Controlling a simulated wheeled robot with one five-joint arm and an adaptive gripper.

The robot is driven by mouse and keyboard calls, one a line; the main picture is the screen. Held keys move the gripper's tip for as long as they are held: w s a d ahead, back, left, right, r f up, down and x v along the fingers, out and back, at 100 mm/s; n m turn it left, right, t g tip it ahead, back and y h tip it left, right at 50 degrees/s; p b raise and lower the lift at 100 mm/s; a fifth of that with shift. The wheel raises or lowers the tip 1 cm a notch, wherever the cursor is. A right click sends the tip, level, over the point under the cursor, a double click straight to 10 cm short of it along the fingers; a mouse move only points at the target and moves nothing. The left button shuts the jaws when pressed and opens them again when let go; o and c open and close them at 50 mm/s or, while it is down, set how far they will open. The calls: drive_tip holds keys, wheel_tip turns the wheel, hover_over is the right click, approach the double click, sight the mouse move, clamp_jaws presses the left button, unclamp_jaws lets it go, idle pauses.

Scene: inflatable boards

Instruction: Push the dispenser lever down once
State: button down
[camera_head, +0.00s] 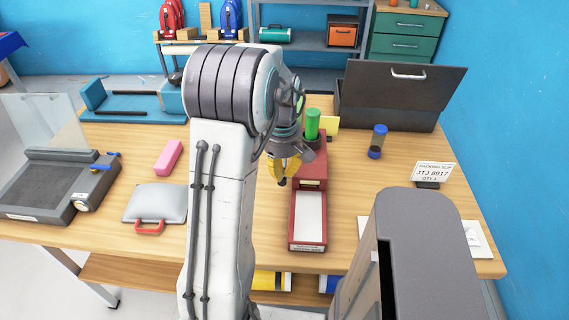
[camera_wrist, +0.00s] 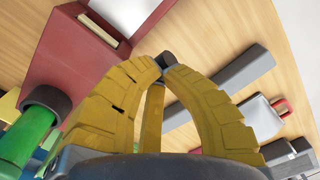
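The dispenser (camera_head: 311,172) is a dark red box with a green cylinder (camera_head: 312,124) on top and a long tray with a pale floor (camera_head: 308,218) in front. In the wrist view the red body (camera_wrist: 75,60) fills the upper left, with the green cylinder (camera_wrist: 28,140) in its dark collar below. My gripper (camera_head: 282,181) has yellow fingers and hangs at the dispenser's left side. I cannot make out the lever clearly; my arm and gripper cover part of that side.
A grey bar (camera_wrist: 222,86) lies beyond my fingers. A grey pouch (camera_head: 155,202), a pink block (camera_head: 168,157) and a grey device (camera_head: 50,187) are left. A blue-capped timer-like cylinder (camera_head: 377,142), slip sign (camera_head: 432,172) and dark open-lidded box (camera_head: 390,110) are right.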

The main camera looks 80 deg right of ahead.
drive_tip(key=shift+f+b, duration=3.6)
drive_tip(key=shift+f, duration=1.25)
drive_tip(key=shift+r, duration=0.2)
drive_tip(key=shift+r+p, duration=0.1)
drive_tip(key=shift+p, duration=0.2)
wheel_tip(320, 180, up, 14)
drive_tip(key=p, duration=1.1)
drive_tip(key=shift+r, duration=0.1)
